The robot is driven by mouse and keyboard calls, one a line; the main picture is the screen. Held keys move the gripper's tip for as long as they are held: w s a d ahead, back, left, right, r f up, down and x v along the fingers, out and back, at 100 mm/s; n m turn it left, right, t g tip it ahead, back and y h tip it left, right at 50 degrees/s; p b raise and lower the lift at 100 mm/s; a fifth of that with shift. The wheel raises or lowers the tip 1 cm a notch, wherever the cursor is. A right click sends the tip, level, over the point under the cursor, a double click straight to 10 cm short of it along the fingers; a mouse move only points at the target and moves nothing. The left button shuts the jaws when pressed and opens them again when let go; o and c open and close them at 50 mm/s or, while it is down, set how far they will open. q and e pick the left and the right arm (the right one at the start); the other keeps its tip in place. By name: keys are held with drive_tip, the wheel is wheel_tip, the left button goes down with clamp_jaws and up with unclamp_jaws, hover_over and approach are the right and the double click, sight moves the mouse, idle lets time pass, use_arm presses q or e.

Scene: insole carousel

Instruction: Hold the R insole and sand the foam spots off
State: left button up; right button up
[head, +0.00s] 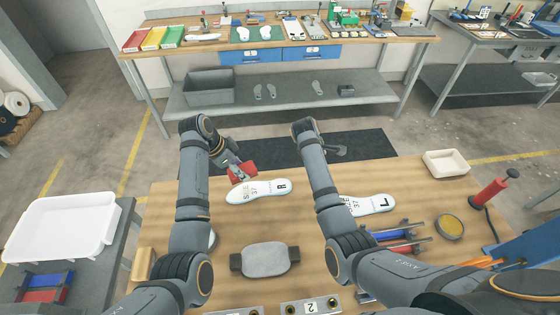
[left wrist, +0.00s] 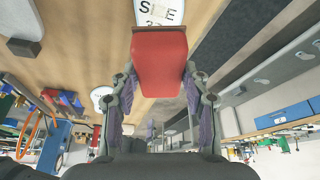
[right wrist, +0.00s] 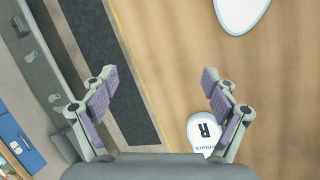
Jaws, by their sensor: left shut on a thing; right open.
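The white R insole (head: 262,191) lies flat on the wooden table, marked SIZE 37 and R. My left gripper (head: 234,167) is shut on a red block (head: 242,173) at the insole's left end. In the left wrist view the red block (left wrist: 159,62) sits between the fingers, with the insole (left wrist: 146,13) beyond its far edge. A tan patch shows over the lettering there. I cannot tell whether block and insole touch. My right gripper (right wrist: 160,92) is open and empty; its view shows the R end of the insole (right wrist: 204,133) near one finger.
The L insole (head: 372,204) lies to the right, partly behind my right arm. A grey pad (head: 265,260) lies at front centre.

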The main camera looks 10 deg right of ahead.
drive_tip(key=a+r+n+g+y, duration=0.1)
drive_tip(key=a+r+n+y, duration=0.15)
drive_tip(key=a, duration=0.45)
drive_tip(key=a+r+n+g+y, duration=0.1)
drive_tip(key=a+r+n+y, duration=0.15)
drive_tip(key=a, duration=0.45)
drive_tip(key=shift+h, duration=0.4)
drive_tip(key=f, duration=1.1)
drive_tip(key=shift+s+d+f, duration=0.1)
drive_tip(key=shift+s+f, duration=0.1)
drive_tip(key=shift+f, duration=0.1)
drive_tip(key=c, duration=1.2)
drive_tip(key=shift+c, duration=0.2)
use_arm(q)
hover_over(245, 192)
drive_tip(key=shift+f, duration=4.05)
